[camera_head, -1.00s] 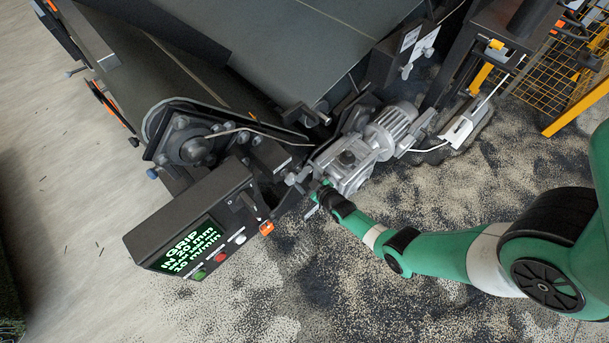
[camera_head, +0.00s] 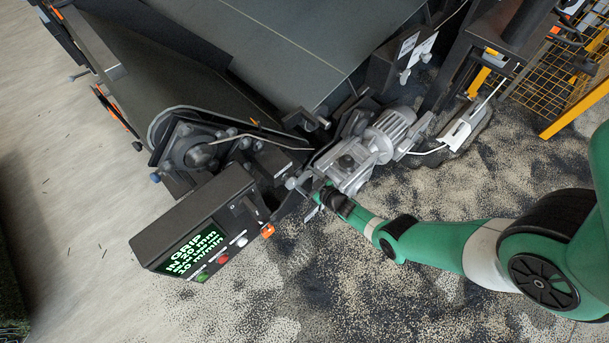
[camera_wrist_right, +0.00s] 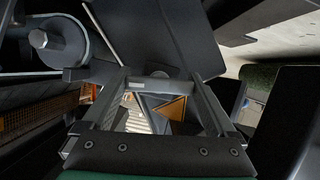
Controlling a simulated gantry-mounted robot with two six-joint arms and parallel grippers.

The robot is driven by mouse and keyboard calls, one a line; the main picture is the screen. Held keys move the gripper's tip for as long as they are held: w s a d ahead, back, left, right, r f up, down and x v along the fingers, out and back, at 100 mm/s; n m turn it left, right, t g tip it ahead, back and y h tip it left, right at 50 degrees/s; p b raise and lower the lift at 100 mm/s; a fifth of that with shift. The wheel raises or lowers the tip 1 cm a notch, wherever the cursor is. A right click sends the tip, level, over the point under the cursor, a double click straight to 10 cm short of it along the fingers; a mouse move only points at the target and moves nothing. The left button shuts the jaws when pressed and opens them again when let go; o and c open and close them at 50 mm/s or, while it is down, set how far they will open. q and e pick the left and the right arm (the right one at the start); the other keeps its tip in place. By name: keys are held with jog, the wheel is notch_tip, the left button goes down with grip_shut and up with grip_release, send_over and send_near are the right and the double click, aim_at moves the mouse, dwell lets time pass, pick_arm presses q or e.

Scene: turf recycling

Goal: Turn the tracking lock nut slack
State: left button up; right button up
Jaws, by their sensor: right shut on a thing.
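My right gripper (camera_head: 322,190) reaches in from the right, low beside the grey gearbox (camera_head: 347,178) at the conveyor's drive end. In the right wrist view its fingers (camera_wrist_right: 160,86) are shut on a short grey part (camera_wrist_right: 150,85) that spans between the tips. I cannot tell for certain whether this part is the tracking lock nut; in the head view the wrist and fingers hide the spot. A roller bearing housing (camera_head: 194,152) with bolts is to its left; a round roller end (camera_wrist_right: 47,38) shows in the right wrist view. My left gripper is not in view.
A control box (camera_head: 185,222) with a green-lettered screen and coloured buttons stands close left of the gripper. The ribbed motor (camera_head: 395,125) is just above right. The dark conveyor belt (camera_head: 270,40) lies behind. A yellow mesh guard (camera_head: 550,90) is at right. Granule-strewn floor is open in front.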

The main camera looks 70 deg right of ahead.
jog(key=shift+m+y, duration=0.6)
jog(key=shift+m, duration=0.1)
jog(key=o, duration=1)
